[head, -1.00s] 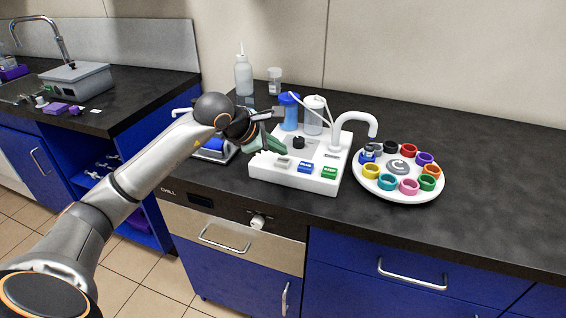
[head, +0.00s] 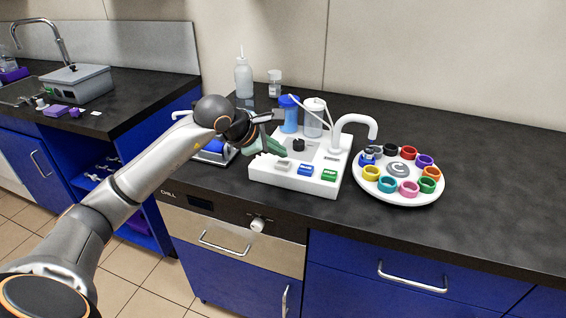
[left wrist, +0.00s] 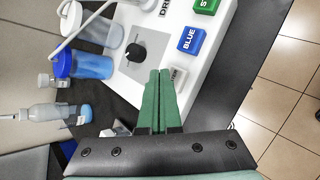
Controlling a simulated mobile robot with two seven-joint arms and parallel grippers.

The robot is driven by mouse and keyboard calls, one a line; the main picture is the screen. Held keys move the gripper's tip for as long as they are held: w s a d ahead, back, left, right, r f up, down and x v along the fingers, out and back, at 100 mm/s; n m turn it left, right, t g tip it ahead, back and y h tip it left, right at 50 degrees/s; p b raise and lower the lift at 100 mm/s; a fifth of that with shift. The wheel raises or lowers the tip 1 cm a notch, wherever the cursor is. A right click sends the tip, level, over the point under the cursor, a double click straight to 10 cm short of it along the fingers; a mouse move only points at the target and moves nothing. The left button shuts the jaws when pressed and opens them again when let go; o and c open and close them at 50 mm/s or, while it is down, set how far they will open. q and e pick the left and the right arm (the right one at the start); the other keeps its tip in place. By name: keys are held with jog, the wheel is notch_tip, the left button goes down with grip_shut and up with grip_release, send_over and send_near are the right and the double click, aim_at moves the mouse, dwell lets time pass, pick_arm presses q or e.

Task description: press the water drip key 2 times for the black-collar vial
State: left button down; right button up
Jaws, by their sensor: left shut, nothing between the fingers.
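The white drip station (head: 262,180) stands on the dark counter with a pale grey key (head: 283,165), a blue key (head: 306,170) and a green key (head: 329,175) along its front. The pale key's label is too small to read; it also shows partly in the left wrist view (left wrist: 178,76), close to the fingertips. My left gripper (head: 284,151) is shut and empty, its green fingers just behind and above the pale key; whether they touch it I cannot tell. The black collar (head: 390,149) sits at the back of the round white carousel (head: 398,199). My right gripper is out of view.
A curved white spout (head: 358,119) reaches over the carousel's back left, near a blue collar. A black knob (head: 298,145), a blue bottle (head: 289,116) and a clear bottle (head: 313,119) are on the station. The counter right of the carousel is clear.

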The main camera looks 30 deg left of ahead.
aim_at(279, 165)
pick_arm(q)
jog(key=shift+f, duration=0.1)
dwell(0.7)
jog(key=shift+f+b, duration=0.35)
jog(key=shift+b, duration=0.1)
jog(key=shift+f+b, duration=0.45)
dwell(0.5)
jog(key=shift+r, duration=0.1)
jog(key=shift+r+p, duration=0.6)
jog(key=shift+r, duration=0.15)
jog(key=shift+r, duration=0.1)
notch_tip(279, 165, up, 5)
jog(key=p, duration=0.3)
jog(key=shift+p, duration=0.35)
jog(key=shift+d, duration=0.1)
dwell(0.5)
